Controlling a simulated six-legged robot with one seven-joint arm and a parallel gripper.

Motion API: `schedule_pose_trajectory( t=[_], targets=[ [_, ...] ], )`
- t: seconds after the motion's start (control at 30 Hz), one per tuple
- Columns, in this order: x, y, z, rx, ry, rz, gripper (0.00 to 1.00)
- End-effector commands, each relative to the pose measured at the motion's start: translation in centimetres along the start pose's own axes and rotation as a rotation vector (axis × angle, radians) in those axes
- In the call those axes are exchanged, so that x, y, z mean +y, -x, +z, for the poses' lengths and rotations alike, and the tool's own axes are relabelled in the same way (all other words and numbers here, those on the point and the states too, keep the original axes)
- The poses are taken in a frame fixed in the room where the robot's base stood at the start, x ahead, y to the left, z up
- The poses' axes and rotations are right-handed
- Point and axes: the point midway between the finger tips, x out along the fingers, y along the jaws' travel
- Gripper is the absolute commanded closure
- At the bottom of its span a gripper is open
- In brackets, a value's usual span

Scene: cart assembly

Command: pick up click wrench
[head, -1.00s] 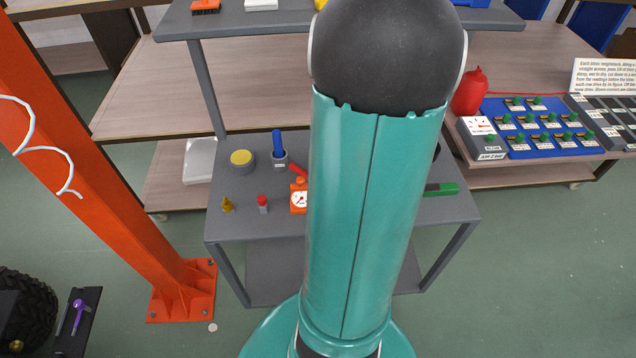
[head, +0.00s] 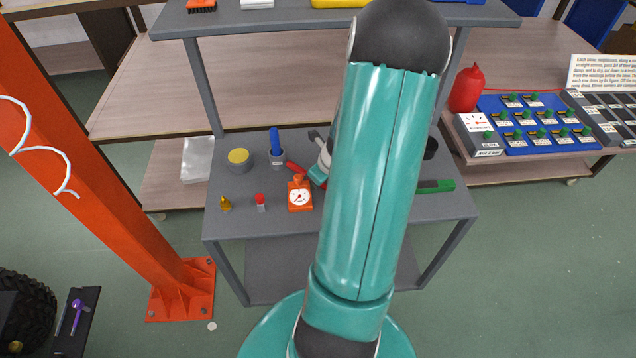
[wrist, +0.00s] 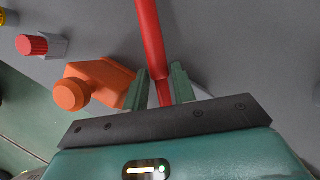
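A red rod-like handle (wrist: 151,35), which I take to be the click wrench, runs down from the top of the wrist view to between my fingers. A gap shows at the right finger; I cannot tell whether the left one touches. In the head view my gripper is mostly hidden behind my arm.
An orange gauge device (head: 299,196) stands close to my gripper's left and shows in the wrist view (wrist: 104,82). A red-capped piece (head: 261,202), a yellow-topped tin (head: 239,160), a blue-handled item in a cup (head: 276,150) and a green-handled tool (head: 436,186) share the cart top (head: 240,223).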

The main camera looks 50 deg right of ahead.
Motion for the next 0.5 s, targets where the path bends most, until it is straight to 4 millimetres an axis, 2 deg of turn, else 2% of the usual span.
schedule_pose_trajectory(
  t=[0.17,0.3,0.5],
  targets=[
    [-0.01,0.0,0.01,0.0,0.0,-0.001,0.74],
    [0.0,0.01,0.01,0.0,0.001,0.0,0.99],
    [-0.01,0.04,0.05,0.0,0.001,-0.001,1.0]
  ],
)
